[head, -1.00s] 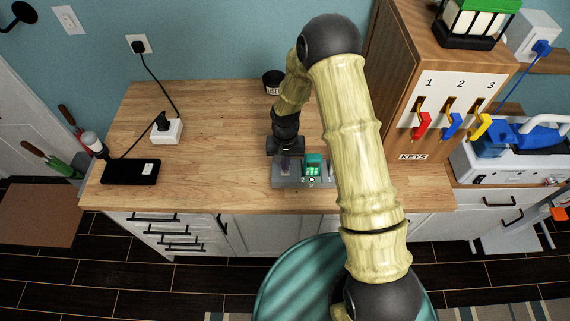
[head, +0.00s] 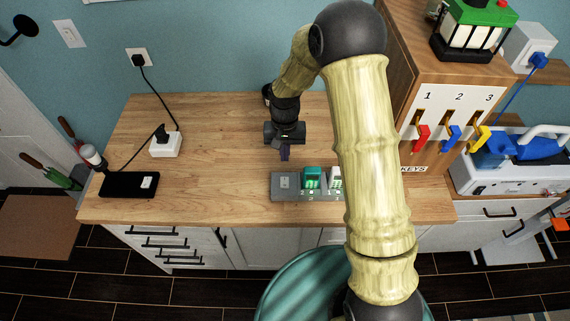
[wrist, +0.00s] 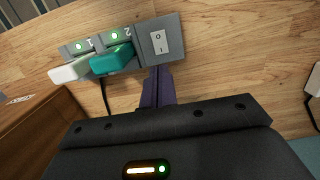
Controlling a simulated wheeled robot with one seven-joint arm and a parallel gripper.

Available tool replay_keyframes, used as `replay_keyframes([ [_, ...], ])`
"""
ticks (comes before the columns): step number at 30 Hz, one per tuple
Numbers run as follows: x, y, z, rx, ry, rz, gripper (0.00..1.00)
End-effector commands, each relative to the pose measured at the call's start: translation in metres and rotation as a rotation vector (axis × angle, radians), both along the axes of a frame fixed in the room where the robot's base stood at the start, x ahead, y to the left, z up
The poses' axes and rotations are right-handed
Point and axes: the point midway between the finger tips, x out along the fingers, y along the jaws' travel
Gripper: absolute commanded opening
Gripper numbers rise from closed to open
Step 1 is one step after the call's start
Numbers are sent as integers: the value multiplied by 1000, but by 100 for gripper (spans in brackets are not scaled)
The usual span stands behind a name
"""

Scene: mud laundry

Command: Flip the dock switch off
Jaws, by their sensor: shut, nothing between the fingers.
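The grey dock (head: 320,196) lies on the wooden counter, partly hidden by my arm at its right end. Its white rocker switch (head: 285,183) is at the left end; in the wrist view the switch (wrist: 159,41) carries "0" and "I" marks. I cannot tell which side is pressed. A teal plug-in unit (head: 312,178) and a white one (head: 335,177) sit in the dock's numbered slots, with green lights lit beside them in the wrist view. My gripper (head: 284,155) is shut and empty, behind the switch; its fingertips (wrist: 158,72) appear close to the dock's edge.
A black box (head: 122,184) with a white switch and a white adapter (head: 165,145) lie at the counter's left.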

Motion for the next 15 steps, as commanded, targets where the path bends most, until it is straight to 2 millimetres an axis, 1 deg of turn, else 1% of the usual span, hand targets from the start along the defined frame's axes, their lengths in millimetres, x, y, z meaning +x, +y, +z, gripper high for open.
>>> replay_keyframes([
  [3, 3, 1, 17, 2, -5, 0, 0],
  [6, 4, 0, 30, 2, -3, -1, 0],
  [10, 5, -2, 38, 0, -1, -6, 0],
  [15, 5, -3, 39, 0, 1, -7, 0],
])
